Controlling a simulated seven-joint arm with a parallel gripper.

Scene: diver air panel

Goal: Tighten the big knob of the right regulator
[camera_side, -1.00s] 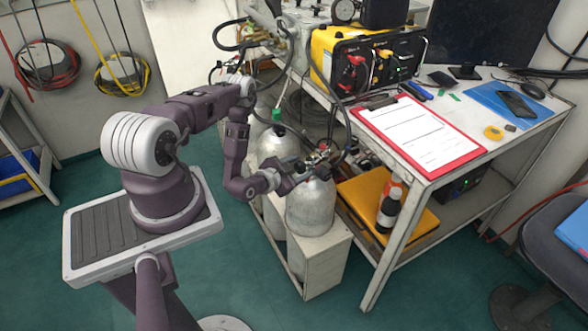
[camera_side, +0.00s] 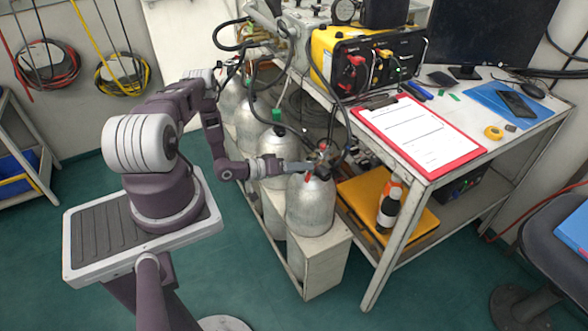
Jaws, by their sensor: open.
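The right regulator (camera_side: 323,158) sits on top of the nearest silver cylinder (camera_side: 311,208), with brassy fittings and small red parts. Its big knob is too small and crowded to make out clearly. My gripper (camera_side: 309,167) reaches in from the left, roughly level, with its fingertips close to the left side of the regulator. It is open. I cannot tell whether the fingers touch the regulator or stand around any knob.
More silver cylinders (camera_side: 278,146) stand in a row behind. Black hoses hang above them. The bench at right holds a red clipboard (camera_side: 418,134) and a yellow unit (camera_side: 367,62); an orange-and-black bottle (camera_side: 389,206) stands on its lower shelf.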

